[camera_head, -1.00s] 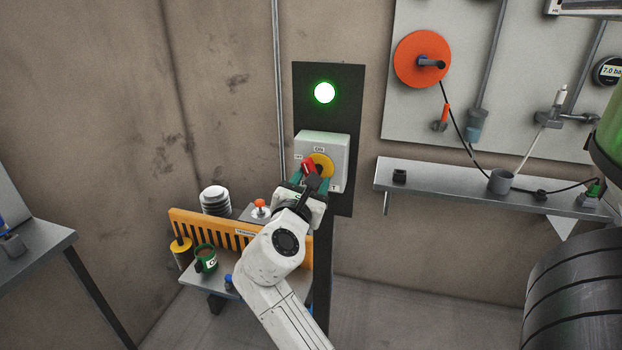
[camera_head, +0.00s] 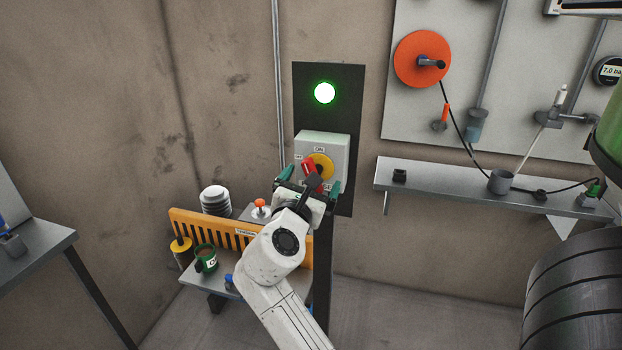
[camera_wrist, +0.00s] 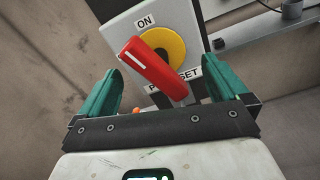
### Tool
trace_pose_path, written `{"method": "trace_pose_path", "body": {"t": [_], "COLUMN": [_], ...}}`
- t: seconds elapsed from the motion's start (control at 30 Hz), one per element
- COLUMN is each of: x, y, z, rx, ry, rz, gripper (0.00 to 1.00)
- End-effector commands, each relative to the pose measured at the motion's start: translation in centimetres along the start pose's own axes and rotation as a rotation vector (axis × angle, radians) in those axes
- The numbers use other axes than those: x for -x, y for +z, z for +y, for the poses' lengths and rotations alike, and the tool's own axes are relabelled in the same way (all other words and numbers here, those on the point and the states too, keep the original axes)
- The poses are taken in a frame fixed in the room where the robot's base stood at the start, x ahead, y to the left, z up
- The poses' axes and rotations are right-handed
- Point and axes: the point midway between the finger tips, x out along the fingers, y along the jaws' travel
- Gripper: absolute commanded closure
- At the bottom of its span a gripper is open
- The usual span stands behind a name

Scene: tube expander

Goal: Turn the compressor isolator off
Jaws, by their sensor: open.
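The compressor isolator (camera_head: 336,148) is a grey-white box on a black panel, with a yellow disc and a red handle (camera_head: 309,167). In the wrist view the red handle (camera_wrist: 152,68) is tilted, its white-marked end to the upper left of the yellow disc (camera_wrist: 174,45). An ON label (camera_wrist: 145,21) is above it; a partly covered label ending in "SET" is below. My gripper (camera_head: 312,178) is open at the isolator's lower front. Its green fingers stand apart on either side of the handle, also in the wrist view (camera_wrist: 172,95), with visible gaps. A green lamp (camera_head: 324,93) glows above.
A shelf (camera_head: 460,180) with cups and fittings is on the wall to the right. A slatted orange rack (camera_head: 207,226) and a small shelf with a green mug (camera_head: 206,260) are at lower left. A grey conduit runs up the wall beside the panel.

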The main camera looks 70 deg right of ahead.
Motion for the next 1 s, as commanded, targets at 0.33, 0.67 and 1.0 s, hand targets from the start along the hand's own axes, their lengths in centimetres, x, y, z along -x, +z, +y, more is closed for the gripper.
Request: {"method": "trace_pose_path", "body": {"t": [0.33,0.67,1.0], "x": [3.0,5.9,6.9], "y": [0.1,0.1,0.0], "z": [0.1,0.1,0.0], "rx": [0.003,0.002,0.0], "ry": [0.003,0.003,0.0], "rz": [0.002,0.001,0.0], "gripper": [0.0,0.0,0.0]}}
